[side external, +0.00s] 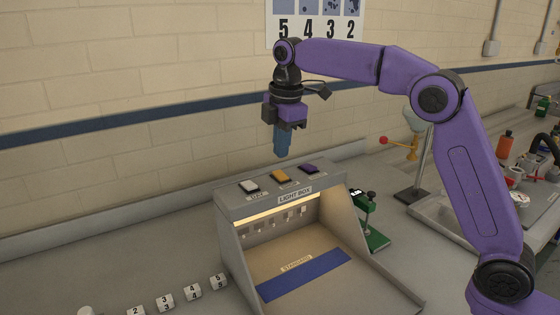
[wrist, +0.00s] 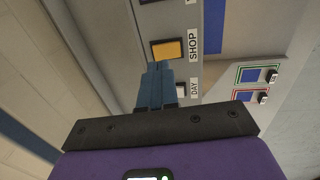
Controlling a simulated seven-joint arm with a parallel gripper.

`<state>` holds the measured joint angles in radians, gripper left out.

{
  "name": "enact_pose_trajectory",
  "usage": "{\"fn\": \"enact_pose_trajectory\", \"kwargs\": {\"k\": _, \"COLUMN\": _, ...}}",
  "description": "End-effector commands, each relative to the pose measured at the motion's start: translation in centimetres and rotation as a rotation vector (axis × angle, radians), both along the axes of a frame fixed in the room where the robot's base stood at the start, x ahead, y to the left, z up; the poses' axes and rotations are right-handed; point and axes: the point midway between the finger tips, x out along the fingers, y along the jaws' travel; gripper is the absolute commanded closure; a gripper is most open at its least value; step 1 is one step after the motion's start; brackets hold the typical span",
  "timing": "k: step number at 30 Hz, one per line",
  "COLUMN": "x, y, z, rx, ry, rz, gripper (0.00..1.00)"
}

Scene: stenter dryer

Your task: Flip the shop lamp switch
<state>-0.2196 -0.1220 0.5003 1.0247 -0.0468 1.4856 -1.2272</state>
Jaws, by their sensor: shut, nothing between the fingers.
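The light box (side external: 232,211) stands on the bench with a row of rocker switches along its top. The yellow switch (side external: 281,176) is in the middle, and in the wrist view the yellow switch (wrist: 167,50) sits beside the label SHOP (wrist: 192,44). A white switch (side external: 249,186) is to its left and a purple one (side external: 309,169) to its right. My gripper (side external: 281,154) points down with its blue fingers together and empty, a little above the yellow switch. In the wrist view the fingertips (wrist: 160,66) appear just beside the yellow switch's lower edge.
The box's open front holds a blue strip (side external: 305,276) marked STANDARD. Several numbered white cubes (side external: 192,292) lie to the left. A green device (side external: 373,232) stands close to the box's right side. A brick wall (side external: 130,85) rises behind the bench.

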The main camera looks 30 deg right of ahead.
Motion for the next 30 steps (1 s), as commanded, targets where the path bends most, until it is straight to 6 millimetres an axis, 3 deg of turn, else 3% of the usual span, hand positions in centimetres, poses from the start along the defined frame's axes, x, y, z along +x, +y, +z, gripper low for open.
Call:
{"fn": "enact_pose_trajectory", "kwargs": {"k": 3, "x": 0.2, "y": 0.0, "z": -1.8, "rx": -0.001, "ry": 0.003, "rz": 0.000, "gripper": 1.00}}
{"fn": "enact_pose_trajectory", "kwargs": {"k": 10, "x": 0.5, "y": 0.0, "z": -3.9, "rx": 0.001, "ry": 0.000, "rz": 0.001, "gripper": 1.00}}
{"fn": "enact_pose_trajectory", "kwargs": {"k": 30, "x": 1.0, "y": 0.0, "z": -5.2, "rx": -0.001, "ry": 0.003, "rz": 0.001, "gripper": 1.00}}
